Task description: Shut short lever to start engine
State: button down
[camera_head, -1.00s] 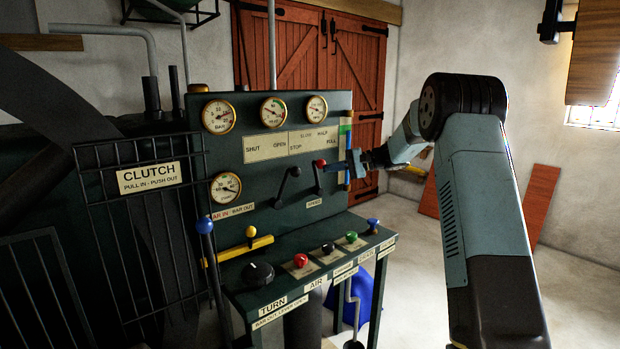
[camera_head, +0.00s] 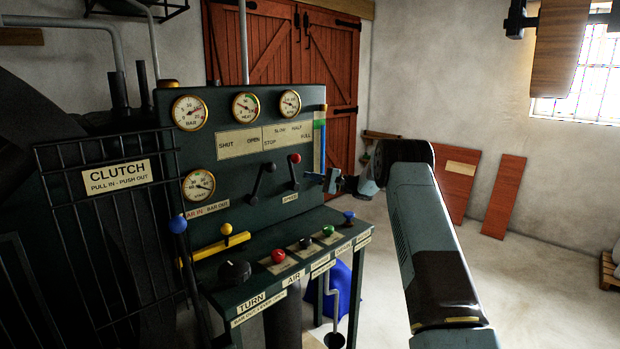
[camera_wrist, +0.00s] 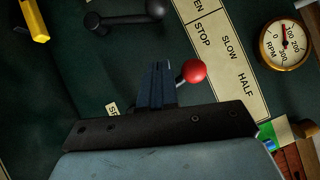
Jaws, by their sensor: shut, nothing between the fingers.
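A short lever with a black knob (camera_head: 270,168) stands on the dark green panel (camera_head: 240,175), under the plate marked SHUT and OPEN (camera_head: 239,143). It tilts up to the right, toward the OPEN side. In the wrist view, this lever (camera_wrist: 125,19) lies at the top, apart from my fingers. My gripper (camera_head: 318,177) is shut and empty, in front of the panel right of the levers. In the wrist view, my gripper (camera_wrist: 156,70) has its fingers together, beside the red knob (camera_wrist: 193,71) of the speed lever. I cannot tell whether they touch.
The red-knobbed speed lever (camera_head: 294,160) stands between my gripper and the black-knobbed lever. Below, a shelf holds several coloured knobs, including a red one (camera_head: 278,257). A yellow bar (camera_head: 222,246) sits at left. Open floor (camera_head: 520,290) lies to the right.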

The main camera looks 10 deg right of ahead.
jog(key=w+a+r, duration=0.1)
jog(key=a+r, duration=0.1)
jog(key=a, duration=0.8)
jog(key=shift+r, duration=0.15)
jog(key=shift+a, duration=0.1)
